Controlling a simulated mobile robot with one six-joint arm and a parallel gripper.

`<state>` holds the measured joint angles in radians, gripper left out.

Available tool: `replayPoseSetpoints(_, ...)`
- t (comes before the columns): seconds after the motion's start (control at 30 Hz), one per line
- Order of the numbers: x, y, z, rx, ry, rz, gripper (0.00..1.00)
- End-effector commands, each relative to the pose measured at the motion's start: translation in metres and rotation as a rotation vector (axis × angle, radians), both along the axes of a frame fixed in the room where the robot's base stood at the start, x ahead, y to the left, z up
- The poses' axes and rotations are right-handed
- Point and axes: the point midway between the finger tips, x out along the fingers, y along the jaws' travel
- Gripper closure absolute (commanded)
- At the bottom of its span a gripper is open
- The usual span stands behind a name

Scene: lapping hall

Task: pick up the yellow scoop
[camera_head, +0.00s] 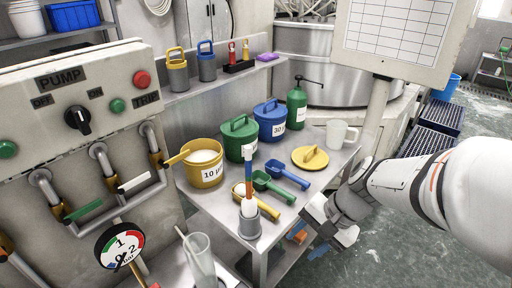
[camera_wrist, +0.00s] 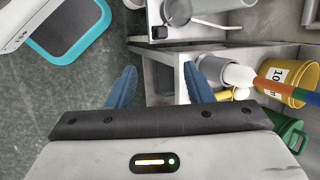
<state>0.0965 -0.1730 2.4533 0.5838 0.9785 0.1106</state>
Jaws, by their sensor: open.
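The yellow scoop (camera_head: 264,207) lies on the steel table, its handle pointing toward the front right edge. Part of it is hidden behind a grey cup (camera_head: 249,226) holding a brush with a blue and orange handle. In the wrist view, a small yellow part of what looks like the scoop (camera_wrist: 239,94) shows beside the cup (camera_wrist: 213,67). My gripper (camera_head: 309,245) is off the table's right edge, apart from the scoop. Its blue fingers are spread with nothing between them in the wrist view (camera_wrist: 161,88).
A green scoop (camera_head: 272,187) and a blue scoop (camera_head: 288,175) lie beside the yellow one. A yellow pot (camera_head: 204,171), green pot (camera_head: 238,138) and blue pot (camera_head: 270,121) stand behind. A yellow lid (camera_head: 310,158) and white mug (camera_head: 341,135) are at the right.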

Motion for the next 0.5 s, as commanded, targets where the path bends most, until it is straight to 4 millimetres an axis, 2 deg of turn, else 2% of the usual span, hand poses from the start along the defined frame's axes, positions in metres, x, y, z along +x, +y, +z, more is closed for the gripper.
replayPoseSetpoints(0.03, 0.011, 0.013, -0.017, 0.093, 0.085, -0.106, 0.53)
replayPoseSetpoints(0.13, 0.04, 0.035, -0.034, 0.278, 0.238, -0.34, 0.53)
replayPoseSetpoints(0.23, 0.075, 0.049, -0.054, 0.454, 0.39, -0.588, 0.53)
replayPoseSetpoints(0.4, 0.137, 0.049, -0.094, 0.706, 0.604, -0.983, 0.53)
replayPoseSetpoints(0.5, 0.162, 0.04, -0.113, 0.806, 0.68, -1.151, 0.53)
